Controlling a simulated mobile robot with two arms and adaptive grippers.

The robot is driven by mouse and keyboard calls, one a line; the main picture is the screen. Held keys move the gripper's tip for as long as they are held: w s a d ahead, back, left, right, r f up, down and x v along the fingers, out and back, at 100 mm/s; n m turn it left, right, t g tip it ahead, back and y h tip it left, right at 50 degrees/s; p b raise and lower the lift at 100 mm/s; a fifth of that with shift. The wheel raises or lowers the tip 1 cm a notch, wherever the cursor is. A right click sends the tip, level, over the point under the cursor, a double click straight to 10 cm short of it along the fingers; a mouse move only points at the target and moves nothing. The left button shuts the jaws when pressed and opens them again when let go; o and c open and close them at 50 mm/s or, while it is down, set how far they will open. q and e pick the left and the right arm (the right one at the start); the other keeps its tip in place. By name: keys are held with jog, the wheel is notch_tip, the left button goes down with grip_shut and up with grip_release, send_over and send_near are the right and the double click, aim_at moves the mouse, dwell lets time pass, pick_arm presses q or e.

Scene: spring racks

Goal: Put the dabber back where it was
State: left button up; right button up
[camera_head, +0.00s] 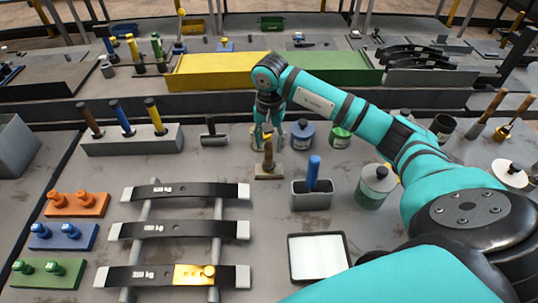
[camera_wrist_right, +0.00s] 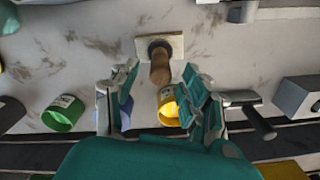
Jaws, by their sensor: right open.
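A tool with an upright wooden handle and a pale square base, which looks like the dabber (camera_head: 268,155), stands on the grey table near the middle. It also shows in the right wrist view (camera_wrist_right: 160,68), with its handle pointing toward my gripper. My right gripper (camera_head: 268,138) is open and empty, just behind and above the handle. In the wrist view its fingers (camera_wrist_right: 158,88) are spread to either side of the handle's end, with gaps on both sides. My left gripper is not in view.
A grey box (camera_head: 311,200) with a blue-handled tool stands in front right. Blue (camera_head: 302,135), green (camera_head: 340,137) and yellow (camera_wrist_right: 169,106) pots are close to my gripper. A grey-headed hammer (camera_head: 213,137) lies left. A rack of springs (camera_head: 180,230) fills the front left. A white tray (camera_head: 319,256) lies in front.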

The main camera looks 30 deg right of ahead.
notch_tip(320, 180, up, 6)
jog(key=shift+f+b, duration=0.15)
jog(key=shift+b, duration=0.6)
jog(key=shift+r, duration=0.4)
